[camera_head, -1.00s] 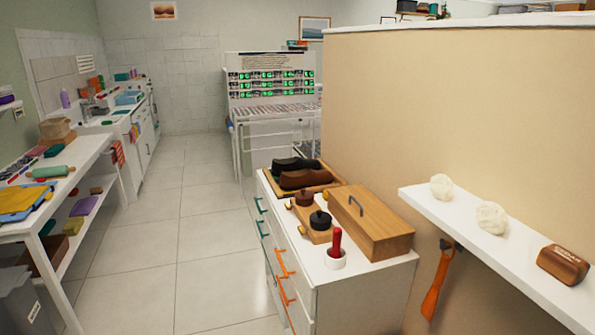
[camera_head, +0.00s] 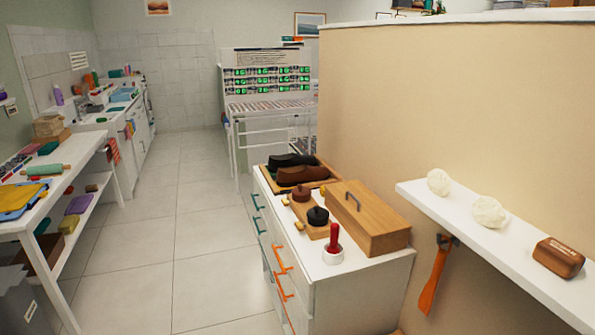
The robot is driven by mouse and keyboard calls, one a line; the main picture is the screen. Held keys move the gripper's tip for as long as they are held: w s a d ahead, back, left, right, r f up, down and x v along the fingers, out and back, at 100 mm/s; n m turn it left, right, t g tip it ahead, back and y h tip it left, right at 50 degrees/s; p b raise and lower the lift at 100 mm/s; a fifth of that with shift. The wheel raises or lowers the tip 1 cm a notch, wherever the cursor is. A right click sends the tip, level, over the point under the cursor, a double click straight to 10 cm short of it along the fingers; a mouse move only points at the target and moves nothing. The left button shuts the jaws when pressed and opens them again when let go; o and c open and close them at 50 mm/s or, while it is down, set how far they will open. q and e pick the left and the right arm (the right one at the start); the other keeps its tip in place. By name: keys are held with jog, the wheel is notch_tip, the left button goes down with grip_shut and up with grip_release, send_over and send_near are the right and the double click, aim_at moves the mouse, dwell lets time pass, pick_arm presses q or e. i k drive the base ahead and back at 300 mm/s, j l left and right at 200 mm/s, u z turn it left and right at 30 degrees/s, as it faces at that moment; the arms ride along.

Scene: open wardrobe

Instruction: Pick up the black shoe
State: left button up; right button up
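The black shoe (camera_head: 291,160) lies in a shallow wooden tray (camera_head: 324,171) at the far end of the white drawer cabinet's top. A brown shoe (camera_head: 302,175) lies beside it, on the nearer side, and covers part of the black shoe's lower edge. Neither of my grippers shows in the head view.
The white drawer cabinet (camera_head: 350,289) also holds a wooden box (camera_head: 368,222) with a handle, dark round tins and a red-handled tool (camera_head: 333,240). A wall shelf (camera_head: 467,232) juts out at right. Open tiled floor (camera_head: 178,245) lies left of the cabinet.

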aim_at(292, 159)
jog(key=i+j, duration=0.1)
jog(key=j, duration=0.25)
jog(key=i+j+u, duration=0.15)
jog(key=i+j, duration=0.3)
jog(key=i+j+u, duration=0.2)
jog(key=i+j, duration=0.15)
jog(key=i, duration=0.15)
jog(key=i+j+u, duration=0.15)
jog(key=i+j, duration=0.15)
jog(key=i, duration=0.25)
jog(key=i+j, duration=0.1)
jog(key=i, duration=0.75)
jog(key=i+j, duration=0.1)
jog(key=i, duration=0.75)
jog(key=i+z, duration=0.4)
jog(key=i+j+z, duration=0.15)
jog(key=z, duration=0.3)
jog(key=i+j+z, duration=0.6)
jog(key=z, duration=0.2)
